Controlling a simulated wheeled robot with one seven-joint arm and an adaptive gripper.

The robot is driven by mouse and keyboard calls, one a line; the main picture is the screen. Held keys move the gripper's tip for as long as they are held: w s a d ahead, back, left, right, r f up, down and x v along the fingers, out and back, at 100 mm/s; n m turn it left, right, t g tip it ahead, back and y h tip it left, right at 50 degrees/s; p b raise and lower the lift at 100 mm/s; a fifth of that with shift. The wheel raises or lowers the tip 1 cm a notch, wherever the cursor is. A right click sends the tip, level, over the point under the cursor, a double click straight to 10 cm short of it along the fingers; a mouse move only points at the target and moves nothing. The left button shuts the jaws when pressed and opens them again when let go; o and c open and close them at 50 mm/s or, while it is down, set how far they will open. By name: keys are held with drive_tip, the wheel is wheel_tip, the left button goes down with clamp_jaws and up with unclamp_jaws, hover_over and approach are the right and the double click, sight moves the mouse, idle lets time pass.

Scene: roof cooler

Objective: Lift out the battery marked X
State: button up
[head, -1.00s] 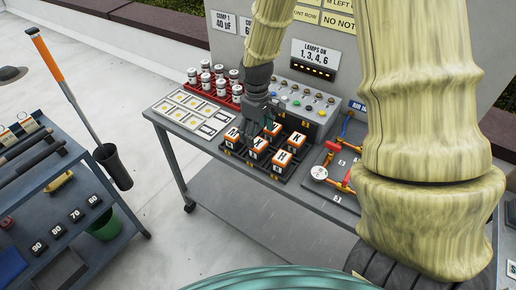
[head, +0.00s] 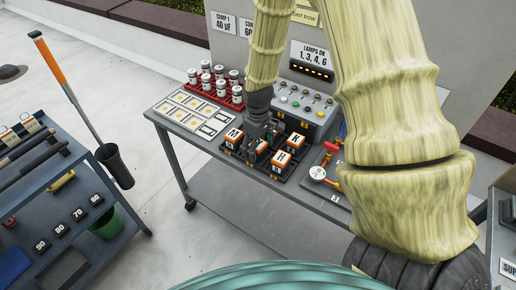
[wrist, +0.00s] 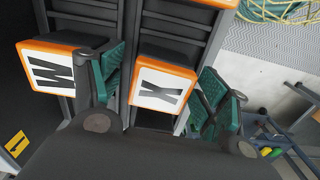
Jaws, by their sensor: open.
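The battery marked X (wrist: 164,84), an orange block with a white face, sits in the tray (head: 236,161) on the bench. My gripper (wrist: 160,90) is open over it in the wrist view, with one green-padded finger on each side. I cannot tell whether the pads touch it. A neighbouring battery (wrist: 50,70), marked M or W, lies to the left, beyond the left finger. In the head view my gripper (head: 268,135) is among the orange-topped batteries and hides some of them.
A switch box (head: 308,115) stands behind the tray. A red rack of white canisters (head: 216,84) and a panel of pale cards (head: 190,110) are at the left. Red pipework with a gauge (head: 318,173) is at the right.

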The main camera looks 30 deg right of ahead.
drive_tip(key=shift+f, duration=0.1)
drive_tip(key=c, duration=1.3)
